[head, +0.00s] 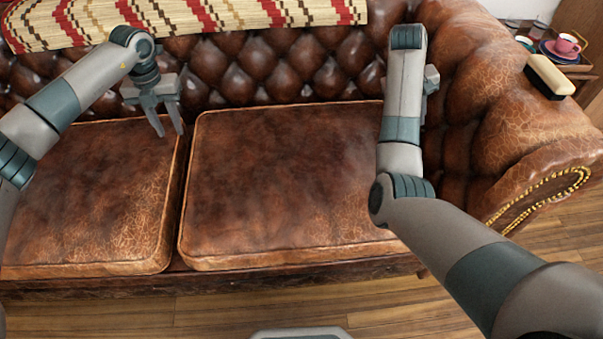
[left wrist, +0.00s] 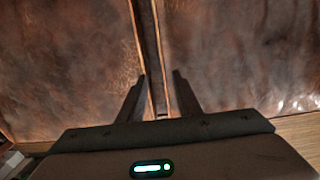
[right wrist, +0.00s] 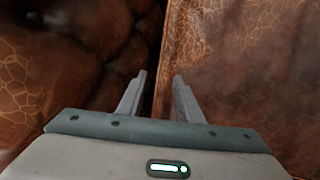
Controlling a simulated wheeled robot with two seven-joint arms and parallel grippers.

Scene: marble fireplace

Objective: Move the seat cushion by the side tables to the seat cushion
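Two brown leather seat cushions lie side by side on the sofa: a left one (head: 85,200) and a right one (head: 290,180). A narrow gap separates them. My left gripper (head: 168,134) is open and empty above the back of this gap. The left wrist view shows its fingers (left wrist: 160,75) over the seam, with leather (left wrist: 70,60) on either side. My right gripper's fingers are hidden in the head view. In the right wrist view they (right wrist: 159,76) are apart and empty, over the crease beside the right cushion (right wrist: 240,70).
The tufted backrest (head: 260,70) carries a patterned throw (head: 180,15). The rolled armrest (head: 510,110) bounds the right side, with a cream block-like object (head: 550,77) at its outer edge. Behind it, a side table holds a pink cup (head: 567,44). Wooden floor (head: 230,312) lies in front.

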